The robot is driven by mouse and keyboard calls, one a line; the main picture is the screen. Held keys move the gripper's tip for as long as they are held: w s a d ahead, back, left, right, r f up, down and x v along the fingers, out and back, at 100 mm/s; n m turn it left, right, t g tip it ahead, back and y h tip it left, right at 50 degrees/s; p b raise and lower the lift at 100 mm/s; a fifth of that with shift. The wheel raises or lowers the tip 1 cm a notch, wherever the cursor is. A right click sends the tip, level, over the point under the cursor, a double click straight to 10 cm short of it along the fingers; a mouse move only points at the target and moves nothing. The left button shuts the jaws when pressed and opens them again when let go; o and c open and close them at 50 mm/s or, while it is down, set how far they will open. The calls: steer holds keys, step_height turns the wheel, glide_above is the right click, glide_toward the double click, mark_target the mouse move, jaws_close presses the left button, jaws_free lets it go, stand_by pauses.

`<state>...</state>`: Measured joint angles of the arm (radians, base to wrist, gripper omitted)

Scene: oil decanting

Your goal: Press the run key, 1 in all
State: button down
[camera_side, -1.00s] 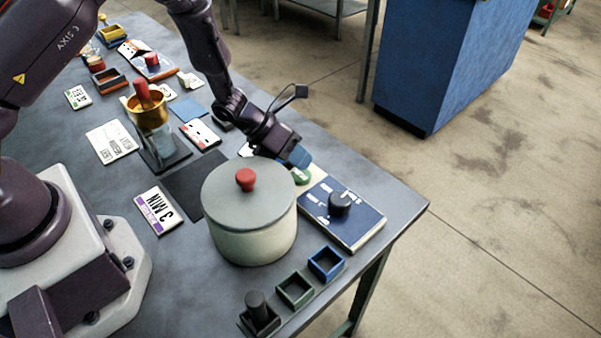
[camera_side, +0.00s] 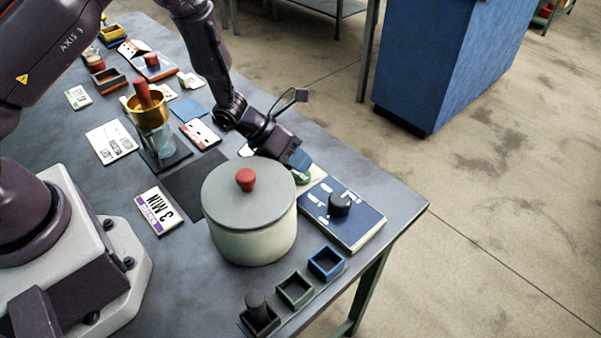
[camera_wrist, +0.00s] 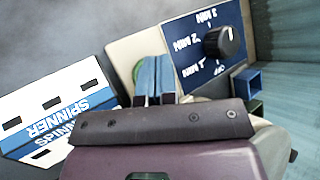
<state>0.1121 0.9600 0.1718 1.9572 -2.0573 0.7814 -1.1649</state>
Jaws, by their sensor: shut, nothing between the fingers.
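The run key is most likely the green round key (camera_side: 302,178) on the cream end of the blue dial panel (camera_side: 326,222). In the wrist view, a sliver of the green key (camera_wrist: 137,72) shows beside my fingers, which hide the rest. My gripper (camera_side: 299,163) is shut and empty, with its blue fingertips directly over or at the key. It also shows in the wrist view (camera_wrist: 153,62). I cannot tell whether the fingertips touch the key. The panel's black dial (camera_wrist: 223,42) stands beside the key, with minute marks around it.
A lidded pot (camera_side: 252,230) with a red knob stands close in front of the key. Small open boxes (camera_side: 326,263) line the table's near edge. A white SPINNER box (camera_wrist: 52,108) lies left in the wrist view. A brass funnel vessel (camera_side: 148,112) stands farther back.

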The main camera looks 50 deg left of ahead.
steer(key=shift+f, duration=0.45)
stand_by(0.5)
steer(key=shift+r, duration=0.9)
steer(key=shift+r, duration=2.5)
